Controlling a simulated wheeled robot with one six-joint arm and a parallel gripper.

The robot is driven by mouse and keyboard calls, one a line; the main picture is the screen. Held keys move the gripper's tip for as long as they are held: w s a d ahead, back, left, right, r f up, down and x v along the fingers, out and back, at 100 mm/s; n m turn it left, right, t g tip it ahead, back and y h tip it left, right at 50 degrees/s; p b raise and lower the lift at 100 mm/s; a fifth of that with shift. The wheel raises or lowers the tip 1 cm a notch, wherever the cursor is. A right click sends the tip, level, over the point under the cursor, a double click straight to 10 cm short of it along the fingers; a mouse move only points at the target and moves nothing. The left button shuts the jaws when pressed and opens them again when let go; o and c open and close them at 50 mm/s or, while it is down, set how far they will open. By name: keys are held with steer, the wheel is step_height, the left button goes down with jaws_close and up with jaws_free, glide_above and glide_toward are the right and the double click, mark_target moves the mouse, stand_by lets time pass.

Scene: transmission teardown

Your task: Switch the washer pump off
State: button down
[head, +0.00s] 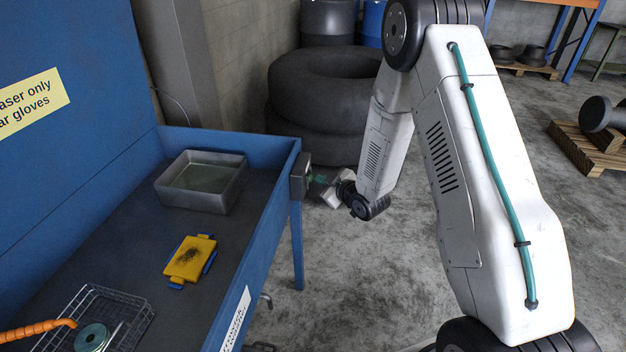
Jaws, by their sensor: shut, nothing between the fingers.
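The blue parts washer (262,146) fills the left of the head view. A small dark switch box (301,177) is on the outer face of its right end, with a green part showing on its right side. The switch's position is too small to tell. My gripper (321,179) is just right of the box, its teal fingertips pointing at it. It is shut and empty. I cannot tell whether the tips touch the switch. The pump itself is not visible.
In the washer are a grey metal tray (203,201), a yellow pad with blue clips (190,260), a wire basket (133,309) holding a round part, and an orange hose (40,329). Stacked tires (318,95) stand behind. The concrete floor (350,280) in front is mostly clear.

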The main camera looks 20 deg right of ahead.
steer(key=shift+s+d, duration=0.1)
steer(key=shift+d, duration=0.1)
steer(key=shift+s+d, duration=0.45)
steer(key=shift+d, duration=0.4)
steer(key=shift+s+d, duration=0.5)
steer(key=shift+d, duration=0.4)
steer(key=shift+s+d, duration=0.45)
steer(key=shift+d, duration=0.4)
